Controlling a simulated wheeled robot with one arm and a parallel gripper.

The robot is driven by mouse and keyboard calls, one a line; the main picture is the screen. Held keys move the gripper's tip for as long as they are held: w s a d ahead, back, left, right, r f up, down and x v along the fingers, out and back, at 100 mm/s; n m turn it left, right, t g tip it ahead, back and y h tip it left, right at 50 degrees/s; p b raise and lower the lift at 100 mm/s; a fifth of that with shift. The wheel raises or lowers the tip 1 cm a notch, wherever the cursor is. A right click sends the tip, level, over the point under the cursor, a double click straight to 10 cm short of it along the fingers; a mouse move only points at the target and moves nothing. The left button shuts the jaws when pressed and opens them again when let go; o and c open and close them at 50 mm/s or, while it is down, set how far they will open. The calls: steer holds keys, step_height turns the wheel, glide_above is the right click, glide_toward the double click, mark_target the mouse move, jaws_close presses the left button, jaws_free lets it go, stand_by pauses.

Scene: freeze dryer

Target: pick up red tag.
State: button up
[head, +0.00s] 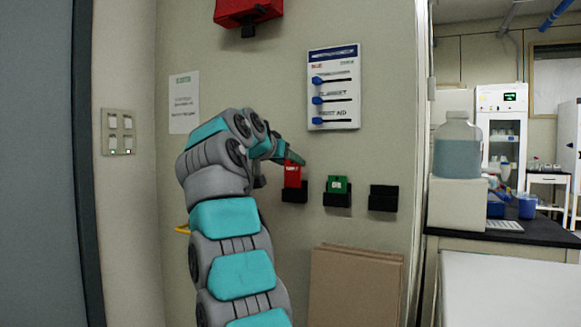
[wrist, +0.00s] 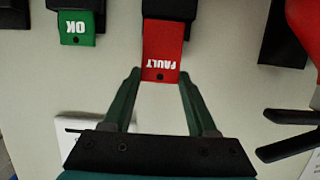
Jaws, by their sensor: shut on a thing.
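The red tag (head: 292,176) stands upright in the left black wall holder (head: 294,195). In the wrist view the red tag (wrist: 163,48) reads "FAULT" upside down, with a small hole near its free end. My gripper (head: 287,160) reaches it from above. In the wrist view my gripper (wrist: 160,76) has its two green fingertips at either side of the tag's free end, shut on it. The tag's other end runs into the black holder (wrist: 164,9). My arm hides part of the wall to the left.
A green "OK" tag (head: 338,185) sits in the middle holder, close by on the right. The right holder (head: 383,198) is empty. A white panel with blue sliders (head: 333,88) hangs above. A red box (head: 247,11) is higher up. Brown boards (head: 355,287) lean below.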

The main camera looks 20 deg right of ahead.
steer(key=s+a+r+b, duration=0.1)
steer(key=s+a+b, duration=0.4)
steer(key=s+a, duration=0.45)
step_height(320, 180, up, 7)
steer(key=s+d+p, duration=0.1)
steer(key=p, duration=0.5)
steer(key=shift+s+d+p, duration=0.2)
steer(key=shift+s+p, duration=0.15)
steer(key=shift+s, duration=0.05)
